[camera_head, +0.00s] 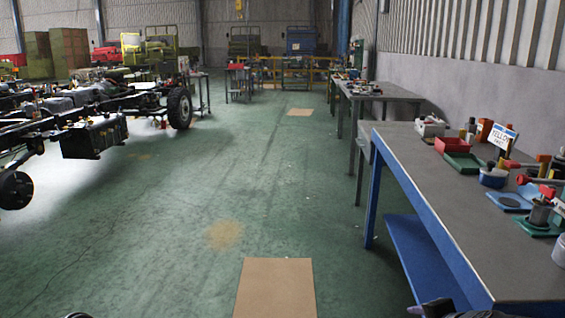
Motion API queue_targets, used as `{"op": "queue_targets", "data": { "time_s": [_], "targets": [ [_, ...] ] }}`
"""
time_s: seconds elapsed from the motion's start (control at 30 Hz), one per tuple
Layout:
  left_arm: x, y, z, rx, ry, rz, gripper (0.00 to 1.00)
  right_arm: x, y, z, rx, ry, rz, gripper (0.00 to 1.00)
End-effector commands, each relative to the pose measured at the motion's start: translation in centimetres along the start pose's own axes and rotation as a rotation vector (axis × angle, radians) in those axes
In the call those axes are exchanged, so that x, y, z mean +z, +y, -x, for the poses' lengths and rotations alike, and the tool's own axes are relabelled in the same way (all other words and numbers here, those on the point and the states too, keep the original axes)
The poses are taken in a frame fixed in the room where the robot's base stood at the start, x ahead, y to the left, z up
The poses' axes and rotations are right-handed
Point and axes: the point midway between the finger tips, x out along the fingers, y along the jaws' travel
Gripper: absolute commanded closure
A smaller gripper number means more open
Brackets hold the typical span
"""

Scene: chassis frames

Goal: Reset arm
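Only small dark parts of my arms show at the bottom edge, a sliver at the lower left and a larger piece at the lower right below the workbench (440,175). No gripper fingers show, so neither gripper can be seen in this view. I cannot see anything held.
The blue-legged workbench on the right bears a red tray (453,145), a white sign (502,136) and several tools. A grey table (385,90) stands behind it. A vehicle chassis (95,125) is at left. A cardboard sheet (275,288) lies ahead. The green aisle floor is mostly clear.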

Motion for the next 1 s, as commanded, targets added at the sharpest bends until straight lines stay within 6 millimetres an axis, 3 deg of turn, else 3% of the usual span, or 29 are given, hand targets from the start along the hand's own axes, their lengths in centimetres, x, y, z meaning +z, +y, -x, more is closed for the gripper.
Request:
{"op": "queue_targets", "data": {
  "time_s": [0.03, 0.1, 0.2, 0.3, 0.5, 0.7, 0.77, 0.83, 1.0],
  "targets": [
    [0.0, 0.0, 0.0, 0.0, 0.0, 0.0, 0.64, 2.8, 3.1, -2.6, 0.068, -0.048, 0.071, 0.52],
    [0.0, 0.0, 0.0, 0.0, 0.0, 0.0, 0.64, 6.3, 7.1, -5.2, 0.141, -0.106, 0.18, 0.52],
    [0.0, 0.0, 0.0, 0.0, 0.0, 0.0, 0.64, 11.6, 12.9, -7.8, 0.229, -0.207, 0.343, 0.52],
    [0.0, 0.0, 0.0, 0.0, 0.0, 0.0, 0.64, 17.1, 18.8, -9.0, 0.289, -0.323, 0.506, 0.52],
    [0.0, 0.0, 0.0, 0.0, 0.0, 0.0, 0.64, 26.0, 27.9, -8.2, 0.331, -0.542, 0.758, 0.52],
    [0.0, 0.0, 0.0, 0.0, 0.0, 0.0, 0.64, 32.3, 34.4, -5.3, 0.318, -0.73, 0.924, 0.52],
    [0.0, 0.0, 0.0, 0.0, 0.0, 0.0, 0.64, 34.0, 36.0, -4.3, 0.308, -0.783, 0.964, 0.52],
    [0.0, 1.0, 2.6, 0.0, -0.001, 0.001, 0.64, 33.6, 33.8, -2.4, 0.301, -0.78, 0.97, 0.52],
    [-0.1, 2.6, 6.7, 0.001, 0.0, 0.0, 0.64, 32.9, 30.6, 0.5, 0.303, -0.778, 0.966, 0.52]
  ]
}}
